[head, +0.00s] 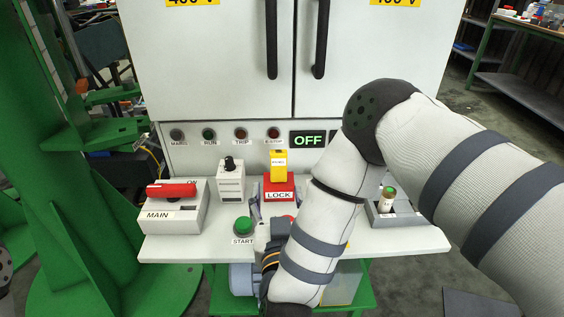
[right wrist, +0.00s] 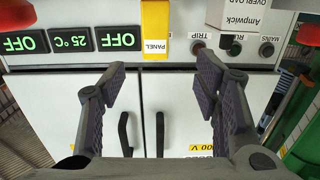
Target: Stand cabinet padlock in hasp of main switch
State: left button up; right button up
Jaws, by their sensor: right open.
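A yellow padlock-like block (head: 278,164) with a white label stands upright at the red LOCK holder (head: 279,190) on the console. In the right wrist view the yellow block (right wrist: 155,22) bears the word PANEL. The main switch (head: 172,205) is a pale box with a red handle (head: 171,189) at the console's left; its hasp cannot be made out. My right gripper (head: 272,212) is low in front of the LOCK holder, partly hidden by its own arm. In the right wrist view its fingers (right wrist: 160,72) are apart and empty, the yellow block beyond and between the tips. My left gripper is not seen.
A pale box with a black knob (head: 231,178) stands between the main switch and the LOCK holder. A green START button (head: 242,227) is left of my right gripper. The cabinet (head: 210,70) rises behind. My right arm covers the console's right part.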

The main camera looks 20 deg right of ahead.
aim_at(278, 157)
jog(key=b+x, duration=0.1)
jog(key=x, duration=0.2)
jog(key=r+b+x, duration=0.1)
jog(key=x, duration=0.1)
jog(key=shift+w+d+b, duration=0.3)
jog(key=x, duration=0.4)
jog(key=r+x, duration=0.1)
jog(key=x, duration=0.1)
jog(key=shift+w+d, duration=0.25)
jog(key=shift+w, duration=0.1)
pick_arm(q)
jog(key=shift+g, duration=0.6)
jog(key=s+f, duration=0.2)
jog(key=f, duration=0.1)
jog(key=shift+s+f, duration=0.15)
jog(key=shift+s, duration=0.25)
pick_arm(e)
grip_shut()
